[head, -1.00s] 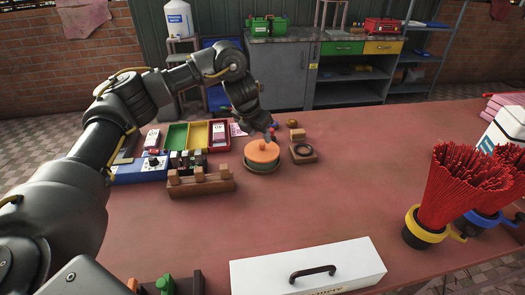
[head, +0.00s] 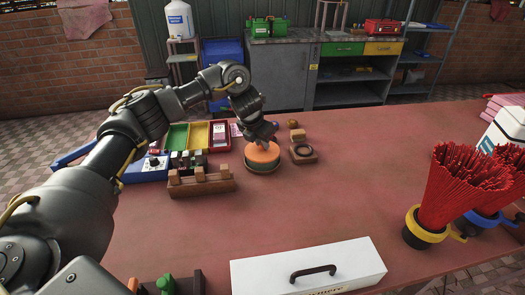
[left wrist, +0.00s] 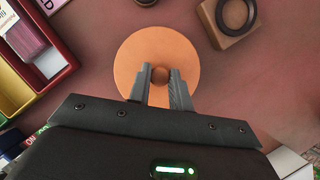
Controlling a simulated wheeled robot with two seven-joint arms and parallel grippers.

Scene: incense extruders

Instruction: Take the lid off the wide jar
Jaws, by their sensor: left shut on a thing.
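The wide jar (head: 262,169) stands upright on the red table, dark-sided and low. Its orange lid (head: 262,153) sits on top of it, and the lid's round disc fills the middle of the left wrist view (left wrist: 184,55). My left gripper (head: 266,142) is over the lid. In the left wrist view my left gripper's fingers (left wrist: 160,77) are shut on the lid's small round knob (left wrist: 160,74), one on each side. The jar body is hidden under the lid in that view. My right gripper is not in view.
A wooden block with a dark ring (head: 303,152) stands close right of the jar. A wooden rack (head: 200,185) and coloured trays (head: 197,135) stand to its left. A white box (head: 308,268) and red stick bundles (head: 455,190) are nearer.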

